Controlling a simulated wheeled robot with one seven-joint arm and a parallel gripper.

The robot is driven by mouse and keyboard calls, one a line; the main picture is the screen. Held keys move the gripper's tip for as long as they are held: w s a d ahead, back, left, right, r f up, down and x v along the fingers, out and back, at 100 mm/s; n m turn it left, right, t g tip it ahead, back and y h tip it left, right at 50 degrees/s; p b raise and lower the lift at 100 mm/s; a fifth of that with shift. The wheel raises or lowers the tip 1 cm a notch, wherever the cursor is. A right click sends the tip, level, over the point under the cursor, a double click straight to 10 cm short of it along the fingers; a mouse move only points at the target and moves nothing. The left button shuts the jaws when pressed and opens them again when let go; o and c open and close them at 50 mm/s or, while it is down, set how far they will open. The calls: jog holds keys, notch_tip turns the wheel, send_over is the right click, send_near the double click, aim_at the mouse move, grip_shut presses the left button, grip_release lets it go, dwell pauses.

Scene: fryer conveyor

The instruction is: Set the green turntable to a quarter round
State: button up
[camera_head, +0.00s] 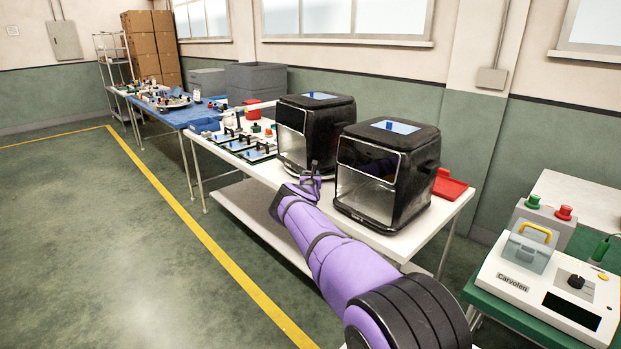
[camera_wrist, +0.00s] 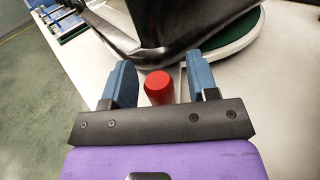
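The green turntable shows in the wrist view as a curved green rim (camera_wrist: 241,38) under a black fryer (camera_wrist: 178,28). The fryer hides most of it. A red handle (camera_wrist: 158,88) stands near the rim, between the two blue fingers of my gripper (camera_wrist: 160,84). The gripper is open, with a gap on each side of the handle. How the handle joins the turntable is not clear. In the head view, my gripper (camera_head: 312,178) is low at the front of the left fryer (camera_head: 312,135), near the table edge; the handle is not distinguishable there.
A second fryer (camera_head: 388,172) stands close on the right of my gripper. Several small panels with black handles (camera_head: 240,143) lie left on the white table (camera_head: 272,172). A Carvolen device (camera_head: 545,285) stands on a green bench at the right. Open floor lies left.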

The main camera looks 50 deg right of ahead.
jog(key=shift+a+f, duration=0.1)
jog(key=shift+f, duration=0.05)
jog(key=shift+s+a, duration=0.3)
jog(key=shift+a, duration=0.05)
jog(key=shift+v, duration=4.9)
jog(key=shift+c, duration=0.4)
